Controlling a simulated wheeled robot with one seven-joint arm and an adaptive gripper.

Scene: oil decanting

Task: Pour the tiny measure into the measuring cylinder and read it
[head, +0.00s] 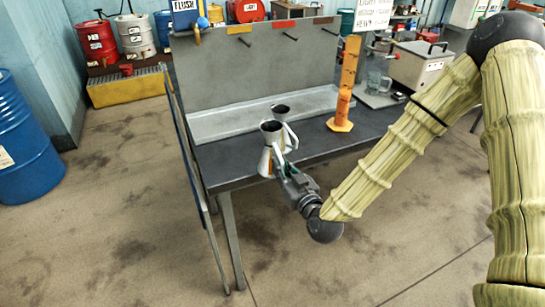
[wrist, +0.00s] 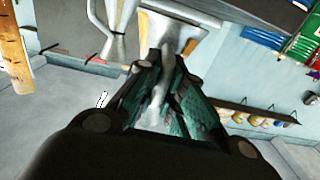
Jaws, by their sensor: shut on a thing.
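My gripper (head: 288,180) is at the front edge of the bench, with its fingers closed on a silver metal measure (head: 268,158) with a flared dark mouth. The measure looks close to upright; I cannot tell whether its base touches the bench. In the wrist view, the teal-lined fingers (wrist: 160,92) close around the metal of this measure (wrist: 178,35). A second metal measure (head: 283,118) with a handle stands just behind it, and also shows in the wrist view (wrist: 116,22). The orange measuring cylinder (head: 346,80) stands upright on its foot, to the right; part of it shows in the wrist view (wrist: 14,52).
The dark bench top (head: 232,170) has a pale metal tray (head: 215,124) along a grey back panel (head: 240,75) with pegs. A glass jug (head: 376,80) and a white box (head: 418,65) stand to the right. Bench front between measures and cylinder is clear.

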